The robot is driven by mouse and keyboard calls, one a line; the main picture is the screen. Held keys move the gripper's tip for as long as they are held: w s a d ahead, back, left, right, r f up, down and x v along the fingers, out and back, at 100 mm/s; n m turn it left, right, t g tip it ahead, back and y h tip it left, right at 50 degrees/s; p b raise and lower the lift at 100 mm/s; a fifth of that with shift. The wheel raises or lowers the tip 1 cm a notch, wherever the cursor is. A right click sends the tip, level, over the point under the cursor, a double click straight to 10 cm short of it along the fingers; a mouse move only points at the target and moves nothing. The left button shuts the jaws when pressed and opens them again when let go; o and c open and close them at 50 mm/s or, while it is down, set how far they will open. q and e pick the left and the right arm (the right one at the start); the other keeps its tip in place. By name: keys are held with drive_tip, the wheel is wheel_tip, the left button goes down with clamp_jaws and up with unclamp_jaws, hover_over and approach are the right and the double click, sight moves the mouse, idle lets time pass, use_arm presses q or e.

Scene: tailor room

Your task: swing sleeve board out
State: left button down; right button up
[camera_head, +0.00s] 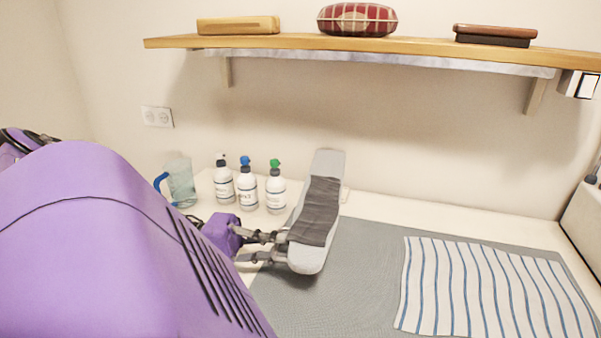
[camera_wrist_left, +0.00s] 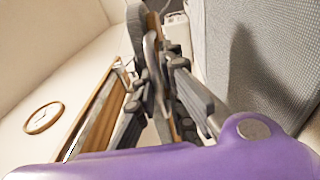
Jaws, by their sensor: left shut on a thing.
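The sleeve board (camera_head: 318,215), light grey with a dark grey band across it, stands above the back of the grey mat and runs from the rear wall side toward the front. My left gripper (camera_head: 284,246) comes in from the left and is shut on the near left edge of the board. In the left wrist view the fingers (camera_wrist_left: 158,85) close around a thin edge, and the board is mostly hidden. My right gripper is not in view.
A jug (camera_head: 181,182) and several spray bottles (camera_head: 247,184) stand to the left of the board. A striped cloth (camera_head: 490,290) lies on the mat (camera_head: 365,290) at right. The mat between board and cloth is clear. A wooden shelf (camera_head: 420,45) hangs above.

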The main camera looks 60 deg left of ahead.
use_arm(q)
drive_tip(key=shift+s+a+r+m+g+h, duration=0.25)
drive_tip(key=shift+s+a+h, duration=0.1)
drive_tip(key=shift+a, duration=0.2)
drive_tip(key=shift+s+a+r+m+g+h, duration=0.15)
drive_tip(key=shift+s+a+m+h, duration=0.15)
drive_tip(key=shift+a, duration=0.25)
drive_tip(key=c, duration=1.9)
unclamp_jaws()
drive_tip(key=shift+f, duration=0.1)
drive_tip(key=shift+s+d+f, duration=0.1)
drive_tip(key=shift+s+f, duration=0.05)
drive_tip(key=v, duration=1.2)
